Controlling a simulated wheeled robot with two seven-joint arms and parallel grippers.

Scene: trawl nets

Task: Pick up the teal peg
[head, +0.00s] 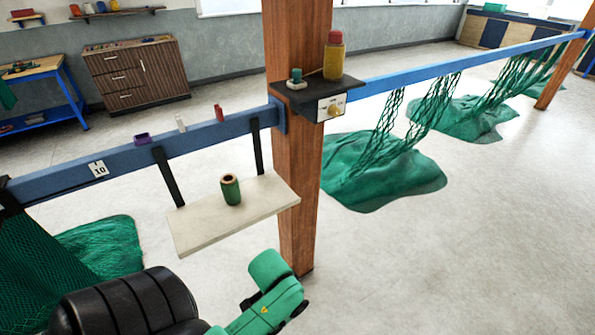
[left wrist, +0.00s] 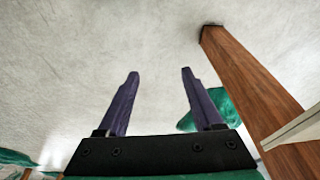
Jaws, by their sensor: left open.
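A small teal piece (head: 296,78), which looks like the teal peg, stands upright on a black shelf (head: 307,97) fixed to the wooden post (head: 297,150). It is too small to make out fully. My left gripper (left wrist: 158,70) shows in the left wrist view, with its two purple fingers apart and only pale floor between them. In the head view my left arm reaches in at the bottom, below and apart from the black shelf; its fingers cannot be made out there. The teal piece is not visible in the left wrist view. My right gripper is not in view.
A yellow bottle with a red cap (head: 334,57) stands right beside the teal piece. A blue rail (head: 120,162) carries purple, white and red pieces. A pale hanging shelf (head: 190,232) holds a green hollow cylinder (head: 231,190). Green nets (head: 380,178) hang and lie around.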

